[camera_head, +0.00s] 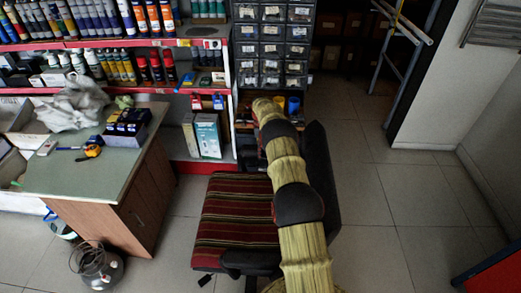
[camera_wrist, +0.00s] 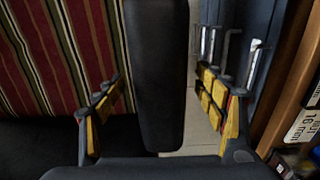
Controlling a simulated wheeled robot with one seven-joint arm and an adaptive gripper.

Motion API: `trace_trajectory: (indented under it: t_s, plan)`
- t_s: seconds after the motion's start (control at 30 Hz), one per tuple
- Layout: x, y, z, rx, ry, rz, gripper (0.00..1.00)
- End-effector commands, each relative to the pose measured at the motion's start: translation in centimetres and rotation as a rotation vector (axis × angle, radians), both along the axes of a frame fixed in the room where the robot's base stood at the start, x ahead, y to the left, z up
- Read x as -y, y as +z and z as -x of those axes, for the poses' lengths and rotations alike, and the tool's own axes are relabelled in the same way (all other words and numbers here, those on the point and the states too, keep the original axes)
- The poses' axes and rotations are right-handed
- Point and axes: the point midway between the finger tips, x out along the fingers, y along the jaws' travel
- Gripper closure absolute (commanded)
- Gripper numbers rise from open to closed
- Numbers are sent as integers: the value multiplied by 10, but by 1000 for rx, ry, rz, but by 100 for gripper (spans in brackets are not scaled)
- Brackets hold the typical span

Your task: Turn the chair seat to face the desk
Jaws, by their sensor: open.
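The office chair has a red, green and cream striped seat (camera_head: 235,215) and a dark backrest (camera_head: 320,175) on the seat's right side, so its open front points left. The wooden desk (camera_head: 100,170) with a green top stands left of the chair, across a floor gap. My arm crosses over the chair and hides part of it. My gripper (camera_wrist: 160,88) shows in the wrist view, open, with one yellow-padded finger on each side of a long dark pad, apparently the chair's far armrest (camera_wrist: 157,60). Contact is not visible. The striped seat also shows there (camera_wrist: 60,50).
Red shelves (camera_head: 200,95) with bottles and a drawer cabinet (camera_head: 272,45) stand close behind the chair. A dark round object with wire (camera_head: 98,266) lies by the desk. Tiled floor is clear to the right (camera_head: 400,200). A red-edged object (camera_head: 490,270) is at lower right.

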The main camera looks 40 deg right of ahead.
Motion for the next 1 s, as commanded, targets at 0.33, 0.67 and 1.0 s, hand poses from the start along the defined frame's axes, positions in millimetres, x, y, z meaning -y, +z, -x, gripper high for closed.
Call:
trace_trajectory:
  t_s: [0.33, 0.67, 1.0]
  plan:
    - [0, 27, -1, 3, 0, 1, 29]
    - [0, 92, -1, 1, 0, 1, 29]
    - [0, 119, 0, 0, 0, 0, 29]
